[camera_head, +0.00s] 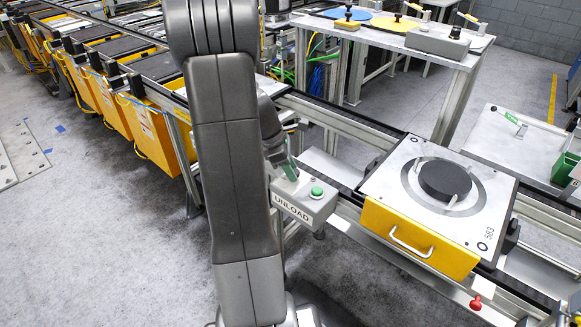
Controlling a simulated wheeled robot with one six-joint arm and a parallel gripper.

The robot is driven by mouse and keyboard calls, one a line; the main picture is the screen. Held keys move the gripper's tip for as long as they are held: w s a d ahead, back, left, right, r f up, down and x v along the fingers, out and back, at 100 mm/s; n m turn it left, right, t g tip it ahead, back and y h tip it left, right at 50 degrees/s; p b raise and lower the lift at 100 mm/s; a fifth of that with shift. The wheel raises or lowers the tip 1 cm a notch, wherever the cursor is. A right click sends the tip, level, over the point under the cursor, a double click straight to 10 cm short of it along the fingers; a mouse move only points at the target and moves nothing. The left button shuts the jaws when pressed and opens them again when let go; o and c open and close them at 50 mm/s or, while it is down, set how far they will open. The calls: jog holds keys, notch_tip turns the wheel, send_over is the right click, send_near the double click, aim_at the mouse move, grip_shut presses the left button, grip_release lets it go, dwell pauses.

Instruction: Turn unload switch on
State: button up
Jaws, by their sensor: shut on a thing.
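The unload box (307,205) is a grey control box marked "UNLOAD", mounted on the conveyor's near rail in the middle of the head view. A round green button (316,191) sits on its top right. A green switch lever (288,166) stands on the left of its top. My gripper (284,158) is at this lever, shut on it, above the left part of the box. My grey arm stands in front and hides part of the gripper and the area left of the box. The lever's base is hard to make out.
A pallet (378,185) with a yellow front, a white handle and a black disc sits on the conveyor at right. A red knob (476,302) is on the near rail. Yellow bins (150,132) line the conveyor at left. A table (396,39) stands behind. The left floor is mostly clear.

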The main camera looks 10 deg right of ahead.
jog(key=m+g+p, duration=0.1)
jog(key=m, duration=0.2)
jog(key=m+g+y, duration=0.1)
jog(key=m, duration=0.1)
jog(key=shift+w+d+r+m+p, duration=0.1)
jog(key=shift+w+m+p, duration=0.1)
jog(key=shift+m+p, duration=0.2)
jog(key=m, duration=0.2)
jog(key=m+g+y+p, duration=0.1)
jog(key=m, duration=0.2)
jog(key=shift+w+d+y, duration=0.1)
jog(key=shift+d+y, duration=0.05)
jog(key=shift+y, duration=0.15)
jog(key=shift+m, duration=0.3)
jog(key=o, duration=1)
jog(key=shift+c, duration=0.2)
jog(key=b+v, duration=0.1)
jog(key=v, duration=1.2)
jog(key=shift+w+r+b, duration=0.3)
jog(key=shift+w, duration=0.05)
jog(key=p+x, duration=0.1)
jog(key=x, duration=1.3)
jog(key=shift+s, duration=0.2)
